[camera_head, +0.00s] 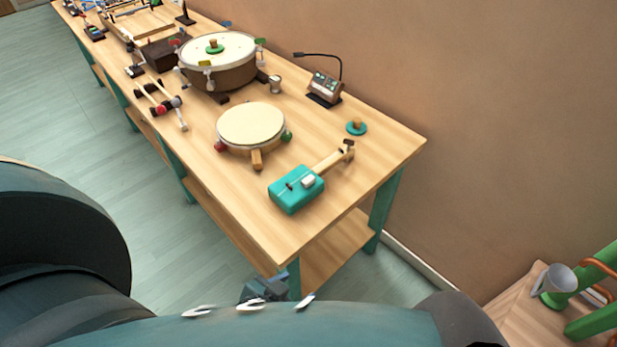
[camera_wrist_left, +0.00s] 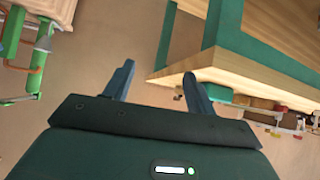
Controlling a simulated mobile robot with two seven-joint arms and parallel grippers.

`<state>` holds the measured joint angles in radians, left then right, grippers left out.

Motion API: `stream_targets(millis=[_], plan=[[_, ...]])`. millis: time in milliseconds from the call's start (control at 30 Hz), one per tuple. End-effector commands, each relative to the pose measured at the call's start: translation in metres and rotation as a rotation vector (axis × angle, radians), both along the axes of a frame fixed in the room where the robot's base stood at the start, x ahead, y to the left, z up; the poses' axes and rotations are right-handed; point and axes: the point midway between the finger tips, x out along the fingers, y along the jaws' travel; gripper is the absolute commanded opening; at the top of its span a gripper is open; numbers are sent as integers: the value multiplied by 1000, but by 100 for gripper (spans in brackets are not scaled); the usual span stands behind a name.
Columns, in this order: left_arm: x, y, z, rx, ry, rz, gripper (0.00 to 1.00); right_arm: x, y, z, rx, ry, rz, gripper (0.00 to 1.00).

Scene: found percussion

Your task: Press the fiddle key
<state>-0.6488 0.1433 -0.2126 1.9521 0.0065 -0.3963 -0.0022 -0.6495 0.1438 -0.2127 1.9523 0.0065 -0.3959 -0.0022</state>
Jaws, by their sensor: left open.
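The fiddle (camera_head: 297,190) has a teal box body and a wooden neck, and lies near the close end of the long table. A small pale block (camera_head: 308,181) sits on its body; I cannot tell for sure that this is the key. My left gripper (camera_head: 268,284) is below and in front of the table's near corner in the head view, apart from the fiddle. In the left wrist view its two fingers (camera_wrist_left: 160,86) are spread with nothing between them. A teal shape at the table edge there may be the fiddle. My right gripper is not in view.
A round drum (camera_head: 251,125) and a larger drum (camera_head: 218,62) stand behind the fiddle on the table (camera_head: 350,205). Mallets (camera_head: 160,104), a small device with a bent stalk (camera_head: 325,87) and a teal knob (camera_head: 356,128) are nearby. A wall runs along the right side.

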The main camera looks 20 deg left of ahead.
Motion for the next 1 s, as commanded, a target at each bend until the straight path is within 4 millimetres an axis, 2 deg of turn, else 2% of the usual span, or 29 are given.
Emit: stream_targets(millis=[67, 667, 1000], plan=[[0, 0, 0, 0, 0, 0, 49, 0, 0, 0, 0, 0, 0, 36], [0, 0, 0, 0, -1, 0, 0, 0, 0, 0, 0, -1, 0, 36], [0, 0, 0, 0, -1, 0, 0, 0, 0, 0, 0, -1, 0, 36]])
